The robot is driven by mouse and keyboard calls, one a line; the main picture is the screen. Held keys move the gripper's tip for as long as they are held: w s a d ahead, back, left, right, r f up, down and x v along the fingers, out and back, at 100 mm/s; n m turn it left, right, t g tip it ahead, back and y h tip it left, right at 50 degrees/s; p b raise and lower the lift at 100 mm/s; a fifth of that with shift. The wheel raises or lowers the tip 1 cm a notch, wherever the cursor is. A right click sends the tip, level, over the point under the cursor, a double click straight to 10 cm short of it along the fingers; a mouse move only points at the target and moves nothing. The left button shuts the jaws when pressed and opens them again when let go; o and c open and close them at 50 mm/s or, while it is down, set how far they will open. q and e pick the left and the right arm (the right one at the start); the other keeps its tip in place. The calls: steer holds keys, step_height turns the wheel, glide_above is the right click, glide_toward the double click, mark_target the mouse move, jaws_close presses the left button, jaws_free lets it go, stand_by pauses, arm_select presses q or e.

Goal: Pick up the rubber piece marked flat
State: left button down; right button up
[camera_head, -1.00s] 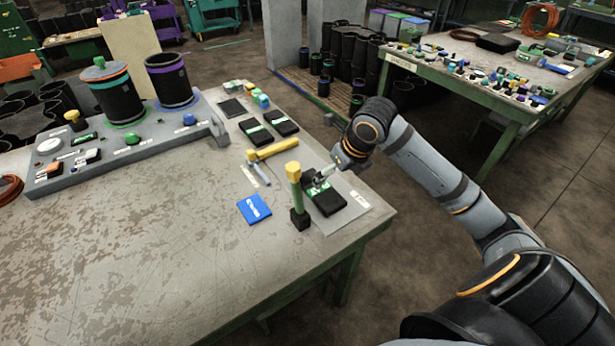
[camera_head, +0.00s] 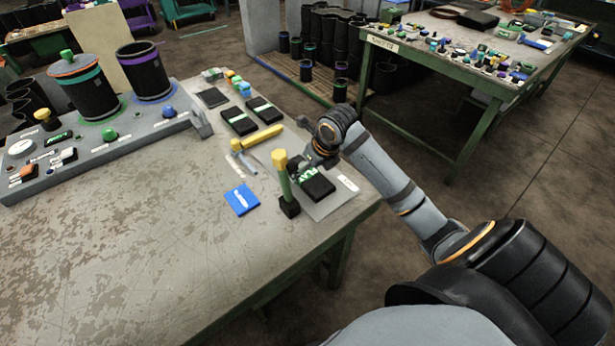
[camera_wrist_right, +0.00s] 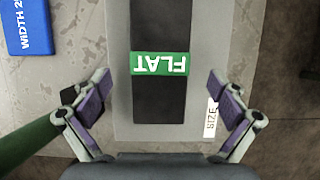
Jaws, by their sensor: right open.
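The rubber piece marked flat (camera_head: 318,186) is a black slab with a green label. It lies on a pale grey sheet (camera_head: 343,197) near the right edge of the table. The right wrist view shows it too (camera_wrist_right: 158,105), with its FLAT label upside down. My right gripper (camera_head: 306,166) is over the far end of the piece. In the right wrist view the gripper (camera_wrist_right: 158,103) is open, one finger on each side of the piece with gaps between. My left gripper is not in view.
A green post with a yellow top (camera_head: 283,178) stands close beside the piece. A blue block (camera_head: 242,200) lies left of it. A yellow-handled tool (camera_head: 262,137) and two black pieces lie farther back. The table's (camera_head: 150,245) near-left surface is clear.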

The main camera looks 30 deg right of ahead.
mark_target(307, 177)
steer(key=x, duration=0.2)
steer(key=shift+w+f, duration=0.2)
steer(key=shift+f, duration=0.1)
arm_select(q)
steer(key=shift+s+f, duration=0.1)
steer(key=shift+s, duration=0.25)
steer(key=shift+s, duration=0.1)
arm_select(e)
steer(key=shift+c, duration=0.3)
steer(key=shift+s, duration=0.1)
steer(key=shift+c, duration=1.3)
steer(key=c, duration=1.1)
steer(key=shift+r, duration=0.1)
steer(key=shift+c, duration=0.2)
